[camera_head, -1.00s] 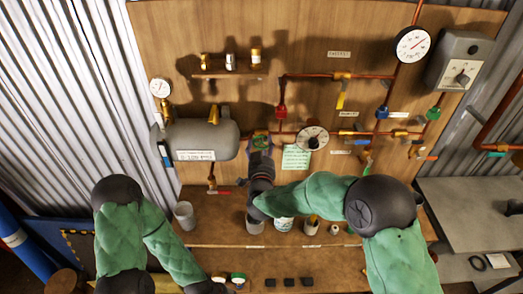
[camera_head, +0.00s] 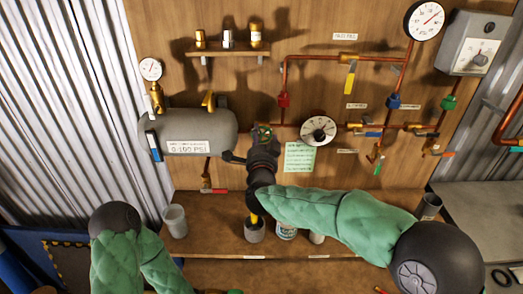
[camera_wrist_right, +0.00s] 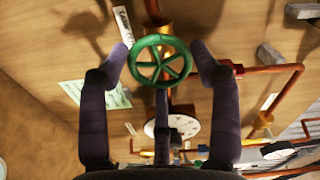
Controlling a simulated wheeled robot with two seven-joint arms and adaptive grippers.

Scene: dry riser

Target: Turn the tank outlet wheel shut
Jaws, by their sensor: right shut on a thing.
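The tank outlet wheel is a green spoked handwheel (camera_wrist_right: 160,60) on a brass valve stem, seen face-on in the right wrist view. In the head view only a bit of the green wheel (camera_head: 263,130) shows, right of the grey tank (camera_head: 205,128), mostly hidden by my gripper. My right gripper (camera_wrist_right: 160,58) has one dark finger at each side of the wheel rim and is shut on it. In the head view my right gripper (camera_head: 263,143) reaches up to the wheel from below. My left arm is at lower left; its gripper is outside the frame.
Copper pipes with coloured valves run across the board. A shelf below holds a grey cup (camera_head: 175,221) and other containers.

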